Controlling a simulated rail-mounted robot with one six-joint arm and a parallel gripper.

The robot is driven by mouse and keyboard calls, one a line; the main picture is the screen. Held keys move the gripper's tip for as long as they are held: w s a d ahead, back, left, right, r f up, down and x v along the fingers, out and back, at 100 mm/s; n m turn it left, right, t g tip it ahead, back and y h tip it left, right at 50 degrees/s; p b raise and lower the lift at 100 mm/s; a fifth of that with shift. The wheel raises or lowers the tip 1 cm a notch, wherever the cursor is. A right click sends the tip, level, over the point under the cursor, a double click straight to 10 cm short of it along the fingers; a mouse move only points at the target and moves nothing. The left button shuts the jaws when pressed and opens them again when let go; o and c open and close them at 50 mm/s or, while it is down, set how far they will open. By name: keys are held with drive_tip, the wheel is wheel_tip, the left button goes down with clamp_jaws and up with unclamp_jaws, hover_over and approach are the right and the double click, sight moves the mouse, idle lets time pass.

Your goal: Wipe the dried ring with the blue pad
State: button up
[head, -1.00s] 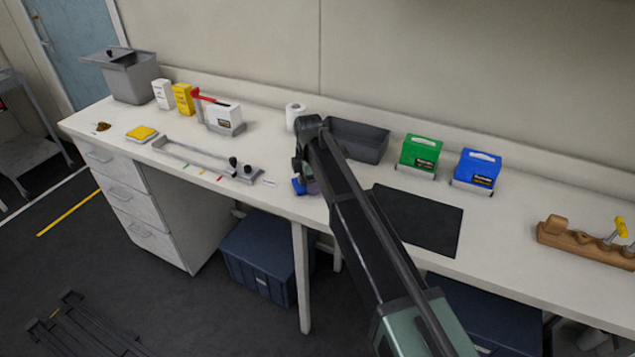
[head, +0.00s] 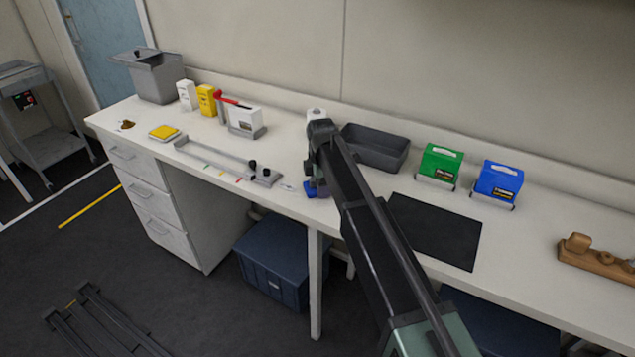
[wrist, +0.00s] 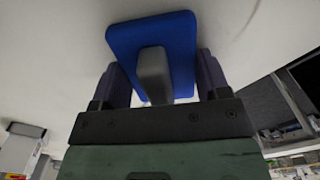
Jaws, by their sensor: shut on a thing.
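The blue pad (head: 312,189) is at the front edge of the bench, under my gripper (head: 317,178). In the wrist view the pad (wrist: 182,40) is a flat blue block with a grey grip (wrist: 153,75) standing between my two fingers (wrist: 155,82). My gripper is shut on it. I cannot tell whether the pad touches the bench. A small brown mark (head: 126,125), perhaps the dried ring, lies at the bench's far left end, well away from my gripper; its shape is too small to make out.
A yellow pad (head: 164,132) and a long grey fixture with black knobs (head: 222,160) lie between the brown mark and my gripper. A grey bin (head: 155,77), cartons and a red-handled tool stand behind. To the right are a dark tray (head: 375,150) and a black mat (head: 437,230).

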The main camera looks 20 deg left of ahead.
drive_tip(key=shift+s+d, duration=0.2)
drive_tip(key=shift+d, duration=1.4)
drive_tip(key=shift+s+d, duration=0.15)
drive_tip(key=shift+d, duration=1.4)
drive_tip(key=shift+s+d, duration=0.2)
drive_tip(key=shift+d, duration=1.4)
wheel_tip(320, 180, up, 6)
drive_tip(key=p, duration=0.6)
drive_tip(key=shift+a, duration=0.1)
wheel_tip(320, 180, up, 3)
drive_tip(key=p, duration=0.3)
